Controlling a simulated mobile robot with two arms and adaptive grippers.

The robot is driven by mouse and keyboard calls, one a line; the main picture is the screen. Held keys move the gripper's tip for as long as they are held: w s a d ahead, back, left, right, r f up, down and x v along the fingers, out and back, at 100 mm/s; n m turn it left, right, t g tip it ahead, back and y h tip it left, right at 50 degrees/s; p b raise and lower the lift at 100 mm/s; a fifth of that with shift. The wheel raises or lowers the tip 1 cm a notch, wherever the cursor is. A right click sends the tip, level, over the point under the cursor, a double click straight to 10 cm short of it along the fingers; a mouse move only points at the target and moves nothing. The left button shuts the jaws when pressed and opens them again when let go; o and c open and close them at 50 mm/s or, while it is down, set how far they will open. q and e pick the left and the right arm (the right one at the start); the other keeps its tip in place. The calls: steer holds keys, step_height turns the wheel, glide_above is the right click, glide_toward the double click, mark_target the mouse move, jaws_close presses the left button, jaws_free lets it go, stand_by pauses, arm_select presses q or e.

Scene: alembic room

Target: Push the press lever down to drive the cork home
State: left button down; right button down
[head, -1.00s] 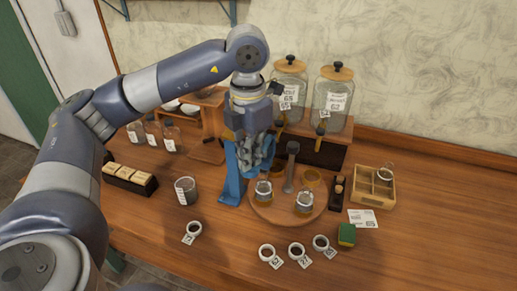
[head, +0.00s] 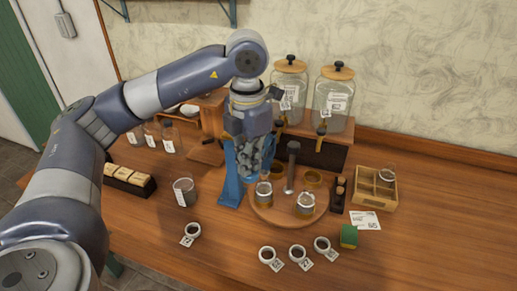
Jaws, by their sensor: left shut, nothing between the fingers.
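The blue press (head: 231,185) stands on the table left of a round wooden board (head: 262,212). My left gripper (head: 254,178) is shut and empty, pointing down just right of the press column. It covers the upper press, so I cannot make out the lever or whether the fingers touch it. No cork can be told apart in the press. Two glass jars (head: 264,194) (head: 305,206) stand on the board. My right gripper is not in view.
A grey upright post (head: 291,165) stands on the board close to my gripper. Large glass dispensers (head: 334,100) stand behind. Several labelled rings (head: 267,255) lie in front.

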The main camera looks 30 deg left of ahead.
arm_select(q)
steer(key=shift+f, duration=0.3)
steer(key=shift+f+b, duration=0.65)
steer(key=shift+b, duration=0.1)
steer(key=shift+r, duration=0.1)
stand_by(0.4)
step_height(320, 180, up, 10)
steer(key=p, duration=0.7)
